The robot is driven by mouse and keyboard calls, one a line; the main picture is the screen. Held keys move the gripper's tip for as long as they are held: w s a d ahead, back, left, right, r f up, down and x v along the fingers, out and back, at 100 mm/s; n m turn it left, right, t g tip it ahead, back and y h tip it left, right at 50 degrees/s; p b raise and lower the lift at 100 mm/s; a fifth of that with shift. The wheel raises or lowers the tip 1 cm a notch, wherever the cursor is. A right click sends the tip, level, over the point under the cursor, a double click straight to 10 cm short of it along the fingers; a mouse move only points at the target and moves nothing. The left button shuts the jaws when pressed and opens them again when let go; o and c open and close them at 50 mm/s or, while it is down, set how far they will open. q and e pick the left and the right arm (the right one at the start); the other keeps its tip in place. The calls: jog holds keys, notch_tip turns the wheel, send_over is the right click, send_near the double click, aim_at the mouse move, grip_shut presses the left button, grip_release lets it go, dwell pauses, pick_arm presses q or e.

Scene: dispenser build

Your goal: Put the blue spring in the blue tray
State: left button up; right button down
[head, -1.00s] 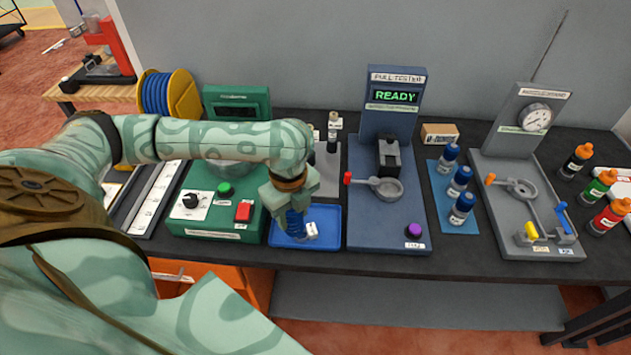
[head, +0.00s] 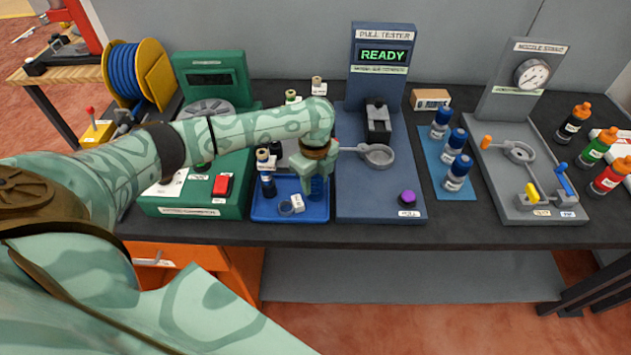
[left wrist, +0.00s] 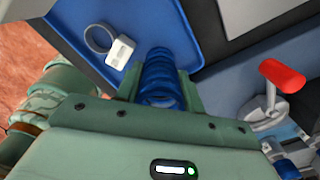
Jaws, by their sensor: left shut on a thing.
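My left gripper (head: 317,192) points down over the right part of the blue tray (head: 256,214). It is shut on the blue spring (head: 317,187), which shows between the fingers in the left wrist view (left wrist: 159,80). The spring is upright, close to the tray's right edge; I cannot tell whether its lower end touches the tray floor. In the left wrist view the tray (left wrist: 188,30) lies beyond the fingers. My right gripper is not in view.
A ring with a white tag (head: 297,203) lies in the tray. A dark-bodied item with a white label (head: 267,186) stands at its left side. The green machine (head: 190,212) is left of the tray; the pull tester (head: 375,205) is close on the right.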

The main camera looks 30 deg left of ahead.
pick_arm(q)
jog(key=shift+r, duration=0.15)
jog(key=shift+f, duration=0.2)
jog(key=o, duration=1)
notch_tip(320, 180, up, 12)
jog(key=p, duration=0.5)
jog(key=shift+r, duration=0.2)
